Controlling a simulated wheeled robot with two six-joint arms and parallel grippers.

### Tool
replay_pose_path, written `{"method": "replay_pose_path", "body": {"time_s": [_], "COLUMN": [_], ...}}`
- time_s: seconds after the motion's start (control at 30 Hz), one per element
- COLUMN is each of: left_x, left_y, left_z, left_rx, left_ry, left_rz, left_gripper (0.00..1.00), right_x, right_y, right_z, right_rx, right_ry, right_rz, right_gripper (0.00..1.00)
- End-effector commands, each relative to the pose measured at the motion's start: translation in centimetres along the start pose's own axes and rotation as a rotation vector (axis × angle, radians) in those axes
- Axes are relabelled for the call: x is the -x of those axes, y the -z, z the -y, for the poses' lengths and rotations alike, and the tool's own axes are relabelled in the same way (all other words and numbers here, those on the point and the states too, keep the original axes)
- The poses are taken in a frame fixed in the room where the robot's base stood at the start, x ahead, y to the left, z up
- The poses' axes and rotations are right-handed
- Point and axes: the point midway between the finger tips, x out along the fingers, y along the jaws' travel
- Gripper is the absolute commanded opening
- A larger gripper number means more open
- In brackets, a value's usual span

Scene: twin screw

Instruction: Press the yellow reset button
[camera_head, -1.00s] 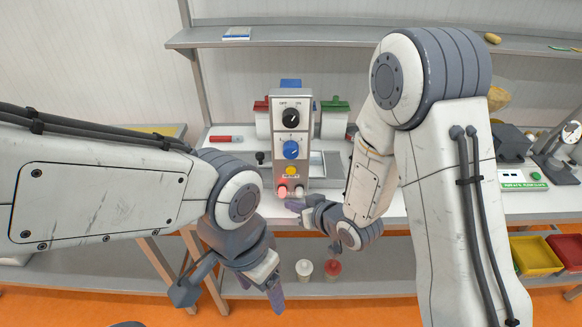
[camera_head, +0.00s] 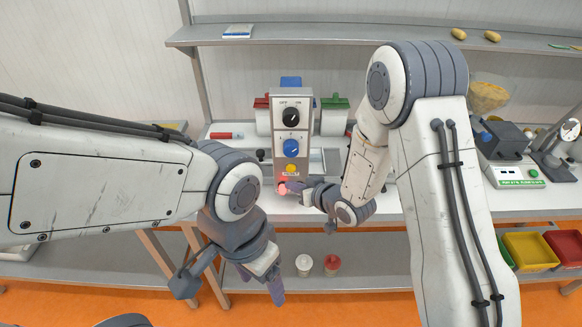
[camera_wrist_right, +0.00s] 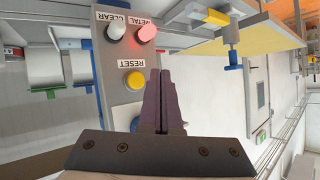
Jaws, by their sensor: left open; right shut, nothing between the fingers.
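The yellow reset button (camera_head: 292,168) is on the front of the upright grey control panel (camera_head: 306,128), below a blue knob (camera_head: 291,148) and a black OFF/ON dial (camera_head: 290,115). It also shows in the right wrist view (camera_wrist_right: 135,80), next to its RESET label. My right gripper (camera_head: 291,186) is shut and empty, with its tips just below the button in the head view. In the wrist view its fingertips (camera_wrist_right: 161,73) are beside the button; I cannot tell whether they touch the panel. My left gripper (camera_head: 273,284) is open, low in front of the bench.
A lit red METAL lamp (camera_wrist_right: 145,33) and a whitish CLEAR lamp (camera_wrist_right: 116,32) sit near the button. A red bin (camera_head: 263,117) and a green bin (camera_head: 335,117) flank the panel. Two cups, one white (camera_head: 304,265) and one red (camera_head: 332,264), stand on the lower shelf.

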Motion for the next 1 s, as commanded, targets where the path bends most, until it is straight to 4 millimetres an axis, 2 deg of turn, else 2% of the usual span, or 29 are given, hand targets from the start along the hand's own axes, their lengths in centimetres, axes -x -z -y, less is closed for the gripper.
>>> {"method": "replay_pose_path", "body": {"time_s": [0.13,0.33,1.0], "left_x": [0.3,0.4,0.4], "left_y": [0.0,0.0,0.0], "left_z": [0.0,0.0,0.0], "left_rx": [-0.001,-0.001,0.0], "left_ry": [0.0,0.0,0.0], "left_rz": [0.0,0.0,0.0], "left_gripper": [0.72,0.72,0.72], "right_x": [-1.3,-2.2,-2.4], "right_y": [1.0,1.6,1.7], "right_z": [-0.9,-1.6,-1.7], "right_rx": [0.0,0.0,0.0], "right_ry": [0.0,0.001,0.0], "right_rz": [-0.001,0.001,0.001], "right_gripper": [0.0,0.0,0.0]}}
